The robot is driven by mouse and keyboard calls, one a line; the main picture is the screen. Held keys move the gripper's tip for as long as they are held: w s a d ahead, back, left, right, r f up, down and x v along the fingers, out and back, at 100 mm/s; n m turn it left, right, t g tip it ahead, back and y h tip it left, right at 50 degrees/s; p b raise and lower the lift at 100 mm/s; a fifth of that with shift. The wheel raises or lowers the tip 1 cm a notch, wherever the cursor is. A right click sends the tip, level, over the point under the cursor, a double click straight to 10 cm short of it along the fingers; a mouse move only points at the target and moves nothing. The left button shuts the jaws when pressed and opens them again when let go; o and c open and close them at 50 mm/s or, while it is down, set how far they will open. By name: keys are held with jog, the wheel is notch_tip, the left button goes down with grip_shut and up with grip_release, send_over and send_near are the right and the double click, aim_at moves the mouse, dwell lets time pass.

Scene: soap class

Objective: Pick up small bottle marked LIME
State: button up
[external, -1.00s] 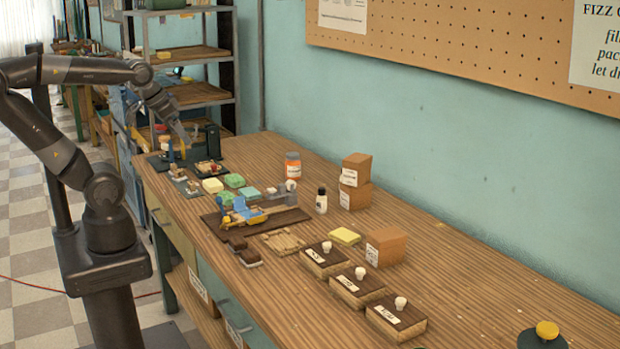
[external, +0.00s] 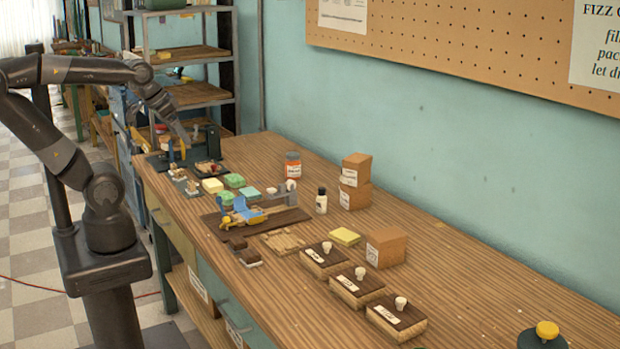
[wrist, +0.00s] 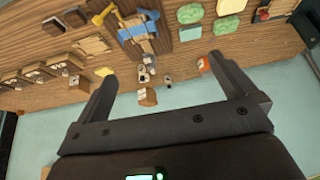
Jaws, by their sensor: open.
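A small white bottle with a dark cap (external: 321,201) stands upright on the workbench, left of the stacked cardboard boxes. Its label is too small to read, so I cannot confirm LIME. In the wrist view a small dark-and-white shape (wrist: 168,79) between the fingers appears to be this bottle. My gripper (wrist: 162,70) is open with nothing between its fingers, well away from the bottle. In the external view my gripper (external: 184,138) is over the far left end of the bench, small and partly lost against the items behind.
An orange jar (external: 292,165) stands behind the bottle, and cardboard boxes (external: 355,184) stand to its right. A blue device on a dark board (external: 285,218) lies in front. Lidded wooden boxes (external: 357,286) line the front.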

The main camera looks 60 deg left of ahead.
jog(key=shift+c, duration=0.6)
jog(key=c, duration=0.8)
jog(key=shift+w, duration=0.1)
jog(key=shift+c, duration=0.2)
jog(key=g, duration=0.1)
send_over(319, 193)
jog(key=s, duration=0.3)
notch_tip(319, 193, down, 15)
jog(key=shift+m, duration=0.4)
jog(key=shift+x, duration=5.65)
